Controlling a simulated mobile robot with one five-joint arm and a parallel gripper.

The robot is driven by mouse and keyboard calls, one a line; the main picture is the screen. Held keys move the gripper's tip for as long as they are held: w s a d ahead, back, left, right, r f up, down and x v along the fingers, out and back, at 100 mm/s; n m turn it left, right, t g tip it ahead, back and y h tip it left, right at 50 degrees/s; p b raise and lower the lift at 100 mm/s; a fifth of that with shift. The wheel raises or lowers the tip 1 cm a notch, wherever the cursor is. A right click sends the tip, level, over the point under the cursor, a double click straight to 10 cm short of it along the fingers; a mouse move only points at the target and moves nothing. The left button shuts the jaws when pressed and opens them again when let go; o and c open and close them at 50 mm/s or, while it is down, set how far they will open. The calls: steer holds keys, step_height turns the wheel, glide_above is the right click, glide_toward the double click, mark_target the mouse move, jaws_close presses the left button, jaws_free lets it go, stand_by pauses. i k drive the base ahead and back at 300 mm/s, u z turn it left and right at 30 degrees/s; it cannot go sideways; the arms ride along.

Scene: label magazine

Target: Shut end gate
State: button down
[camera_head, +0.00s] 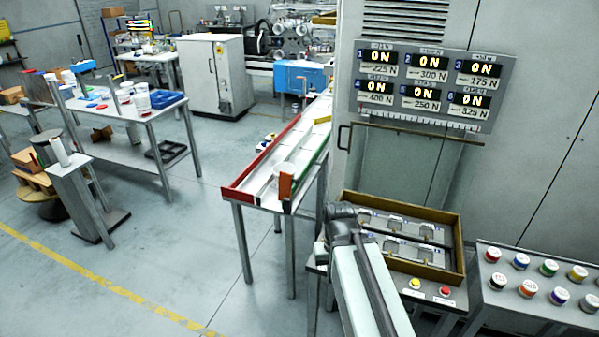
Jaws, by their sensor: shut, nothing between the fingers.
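The box holds several metal plates with small blue numbers. No part is clearly recognisable as the end gate. A sloped table with a red rail (261,162) and a green rail (311,171) stands left of my gripper. An orange upright piece (286,186) stands at its near end, apart from my gripper. My arm hides the box's front left part.
A display panel (428,86) with several lit ON readouts hangs on the grey cabinet behind. A yellow button (415,283) and a red button (445,292) sit before the box. Coloured round pots (549,268) stand on a right-hand table.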

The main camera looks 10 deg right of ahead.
mark_target(286, 178)
steer(key=u, duration=0.3)
steer(key=i, duration=1.05)
steer(key=u, duration=0.8)
steer(key=k, duration=0.8)
steer(key=u, duration=0.15)
steer(key=i, duration=0.95)
steer(key=z, duration=0.1)
